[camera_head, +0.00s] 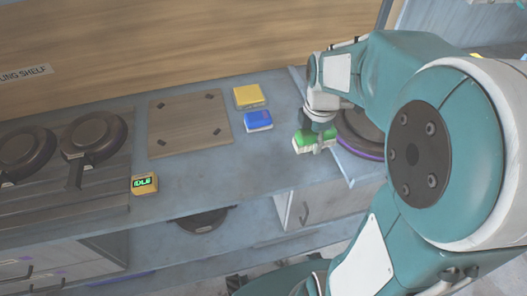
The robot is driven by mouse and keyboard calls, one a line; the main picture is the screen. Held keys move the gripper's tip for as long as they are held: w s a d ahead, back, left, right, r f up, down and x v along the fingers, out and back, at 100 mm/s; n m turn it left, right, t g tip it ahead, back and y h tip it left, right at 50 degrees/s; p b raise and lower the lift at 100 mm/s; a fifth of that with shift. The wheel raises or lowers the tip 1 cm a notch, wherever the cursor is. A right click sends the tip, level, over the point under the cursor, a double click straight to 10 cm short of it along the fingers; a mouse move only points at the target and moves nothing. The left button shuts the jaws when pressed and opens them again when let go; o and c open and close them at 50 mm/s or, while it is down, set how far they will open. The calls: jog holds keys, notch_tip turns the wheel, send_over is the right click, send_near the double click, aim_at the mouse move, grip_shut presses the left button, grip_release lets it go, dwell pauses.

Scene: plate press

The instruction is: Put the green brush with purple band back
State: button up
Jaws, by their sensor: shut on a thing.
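The green brush (305,143) has a green top and a pale lower part. It is at the right end of the grey-blue counter, and I cannot make out a purple band on it. My gripper (319,127) comes down on it from above and is shut on it. The fingers and arm hide part of the brush. I cannot tell whether its underside touches the counter.
A blue brush (258,121) and a yellow block (249,96) lie left of my gripper. A dark round object (360,138) with a purple rim sits just right. Further left are a brown board (189,123), a yellow display box (144,184) reading IDLE, and two dark pans (95,135).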

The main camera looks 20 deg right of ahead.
jog(key=w+a+f, duration=0.3)
jog(key=w+a, duration=0.2)
jog(key=w, duration=0.1)
send_over(267, 153)
notch_tip(267, 153, down, 6)
jog(key=shift+s+f, duration=0.15)
notch_tip(267, 153, down, 3)
jog(key=shift+f, duration=0.1)
jog(key=o, duration=1.2)
jog(key=shift+f, duration=0.1)
